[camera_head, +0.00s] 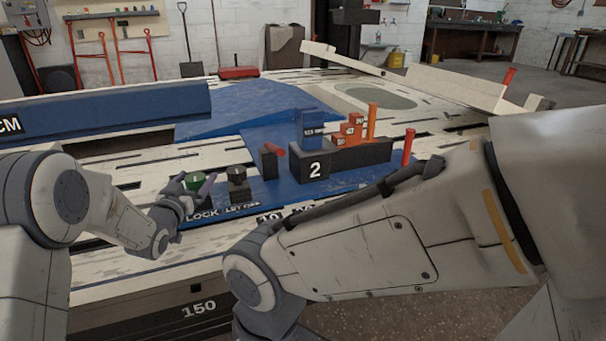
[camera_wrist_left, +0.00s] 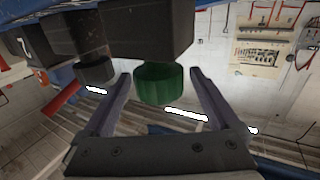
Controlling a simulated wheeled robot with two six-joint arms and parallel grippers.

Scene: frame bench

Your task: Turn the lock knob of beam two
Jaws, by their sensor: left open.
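The green lock knob (camera_head: 193,180) sits at the left end of the blue panel, above the word LOCK. In the left wrist view the ribbed green knob (camera_wrist_left: 158,84) hangs from a dark block, between the two fingers. My left gripper (camera_head: 196,187) is open around the knob's sides. In the wrist view, gaps show between the knob and both fingers of the gripper (camera_wrist_left: 160,92). The black block marked 2 (camera_head: 335,164) stands on the panel further right. My right arm crosses the front, and its fingers are not visible.
A black knob (camera_head: 238,176) labelled LET FREE stands just right of the green one. A blue beam (camera_head: 120,107) lies behind on the left.

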